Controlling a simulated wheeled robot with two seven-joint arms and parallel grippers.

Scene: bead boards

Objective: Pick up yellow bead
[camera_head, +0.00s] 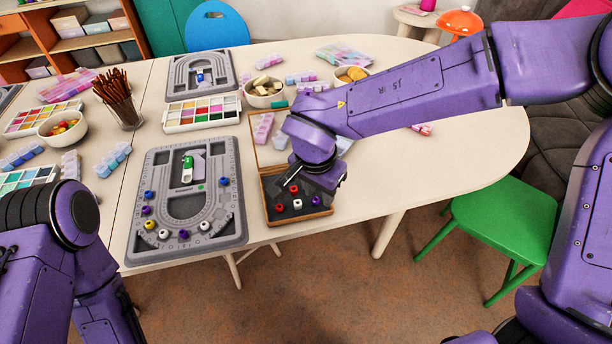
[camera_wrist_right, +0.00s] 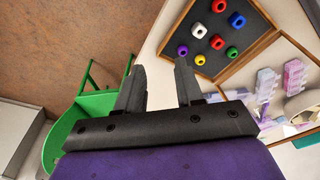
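A yellow bead (camera_wrist_right: 200,60) lies in the dark-lined wooden box, between a purple bead (camera_wrist_right: 183,50) and a green bead (camera_wrist_right: 232,52) in the right wrist view. In the head view my right arm hides that part of the box (camera_head: 300,218). Another yellow bead (camera_head: 150,224) sits on the grey bead board (camera_head: 222,160). My right gripper (camera_wrist_right: 158,75) is open, with nothing between its fingers. In the head view my right gripper (camera_head: 291,182) is over the box, its fingers mostly hidden. My left arm shows at lower left, but its gripper is not visible.
Red (camera_wrist_right: 218,6), blue (camera_wrist_right: 237,20) and white (camera_wrist_right: 198,31) beads lie in the same box. The box lid (camera_head: 272,140) stands open behind it. A paint palette (camera_head: 201,113) and a bowl (camera_head: 263,92) are further back.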

